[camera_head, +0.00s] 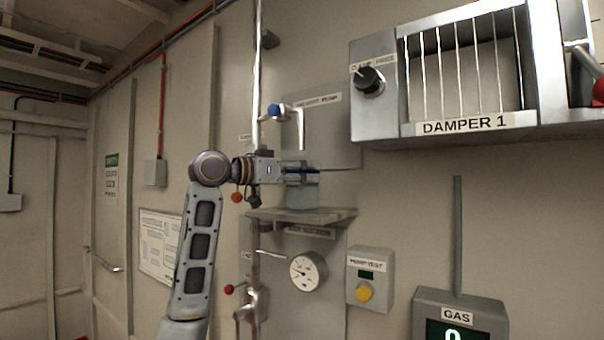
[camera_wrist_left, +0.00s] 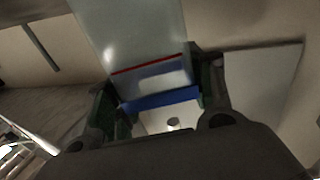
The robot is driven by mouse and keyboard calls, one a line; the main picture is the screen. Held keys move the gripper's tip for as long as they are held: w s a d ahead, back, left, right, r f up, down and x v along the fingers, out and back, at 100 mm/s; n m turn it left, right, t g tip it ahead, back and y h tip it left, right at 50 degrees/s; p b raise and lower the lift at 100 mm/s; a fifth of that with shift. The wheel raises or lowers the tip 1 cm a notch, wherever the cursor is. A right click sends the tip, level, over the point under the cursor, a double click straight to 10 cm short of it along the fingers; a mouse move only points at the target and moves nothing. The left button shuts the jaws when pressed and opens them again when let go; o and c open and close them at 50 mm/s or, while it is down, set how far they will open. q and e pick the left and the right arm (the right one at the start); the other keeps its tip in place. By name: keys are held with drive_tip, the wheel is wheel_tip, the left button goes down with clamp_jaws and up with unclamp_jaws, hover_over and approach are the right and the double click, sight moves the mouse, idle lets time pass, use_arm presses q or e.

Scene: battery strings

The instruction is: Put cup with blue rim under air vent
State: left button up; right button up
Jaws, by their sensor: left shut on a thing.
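The cup with the blue rim (camera_wrist_left: 162,98) is between the fingers of my left gripper (camera_wrist_left: 160,92) in the left wrist view. A thin red line crosses it near the rim. In the head view my left gripper (camera_head: 301,174) is shut on the cup (camera_head: 302,195), whose grey-green body shows below the fingers. The cup appears upright on or just above a small wall shelf (camera_head: 325,216); contact is unclear. A bent vent pipe (camera_head: 302,130) with a blue knob (camera_head: 273,111) has its downturned end above the gripper. My right gripper is not in view.
A wall plate (camera_head: 335,125) carries a blurred label behind the pipe. A pressure gauge (camera_head: 308,269), a box with a yellow button (camera_head: 364,291) and a red-tipped valve (camera_head: 229,289) are below the shelf. The DAMPER 1 unit (camera_head: 460,124) juts out at upper right.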

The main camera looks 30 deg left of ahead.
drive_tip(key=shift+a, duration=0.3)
use_arm(q)
drive_tip(key=shift+f, duration=0.1)
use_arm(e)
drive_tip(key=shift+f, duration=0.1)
use_arm(q)
drive_tip(key=o, duration=0.9)
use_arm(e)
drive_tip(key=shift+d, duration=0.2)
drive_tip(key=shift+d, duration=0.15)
use_arm(q)
drive_tip(key=shift+r, duration=0.2)
